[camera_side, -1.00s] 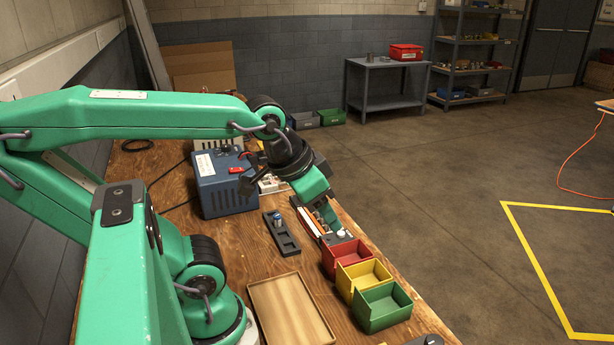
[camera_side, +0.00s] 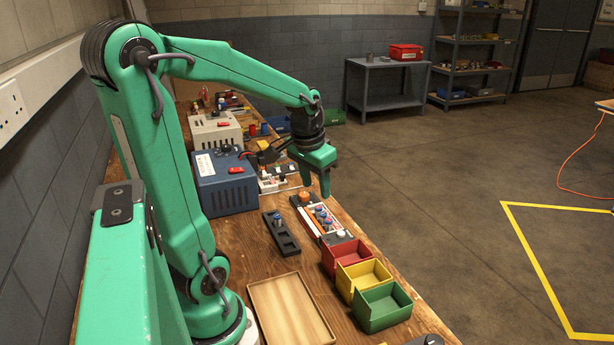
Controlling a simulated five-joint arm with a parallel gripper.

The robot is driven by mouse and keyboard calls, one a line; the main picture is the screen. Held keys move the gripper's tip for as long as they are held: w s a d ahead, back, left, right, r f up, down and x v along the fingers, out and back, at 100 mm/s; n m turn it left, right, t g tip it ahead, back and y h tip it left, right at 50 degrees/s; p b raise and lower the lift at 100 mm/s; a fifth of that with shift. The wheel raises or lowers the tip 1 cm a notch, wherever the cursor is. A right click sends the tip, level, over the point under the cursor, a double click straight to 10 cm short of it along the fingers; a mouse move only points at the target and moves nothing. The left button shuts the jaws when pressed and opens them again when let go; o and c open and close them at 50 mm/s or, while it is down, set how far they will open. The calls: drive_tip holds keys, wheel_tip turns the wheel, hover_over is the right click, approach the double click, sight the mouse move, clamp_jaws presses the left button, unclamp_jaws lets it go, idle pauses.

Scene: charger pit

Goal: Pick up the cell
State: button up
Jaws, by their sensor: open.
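A small blue-and-silver cell (camera_side: 277,218) stands upright in one place of a dark slotted holder (camera_side: 288,242) on the bench. Several similar small cells with blue or pale tops (camera_side: 323,217) stand in a white and red tray (camera_side: 308,213) to its right. I cannot tell which cell is meant. My gripper (camera_side: 316,188) points down with its fingers open and empty, above the far end of the tray and apart from the cells. Its far finger is partly hidden.
Red (camera_side: 341,256), yellow (camera_side: 360,276) and green (camera_side: 384,307) bins line the bench's right edge. An empty wooden tray (camera_side: 291,308) lies in front. A blue power box (camera_side: 222,182) stands left of the holder. Bare wood lies between the holder and wooden tray.

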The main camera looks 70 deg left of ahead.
drive_tip(key=s+a+f+n+g, duration=0.1)
drive_tip(key=s+a+f+n, duration=0.1)
drive_tip(key=a+f, duration=0.5)
drive_tip(key=n+g+h, duration=0.1)
hover_over(276, 216)
wheel_tip(276, 216, down, 2)
drive_tip(key=shift+f, duration=1.5)
drive_tip(key=shift+d+f, duration=0.1)
drive_tip(key=shift+f, duration=2.5)
clamp_jaws()
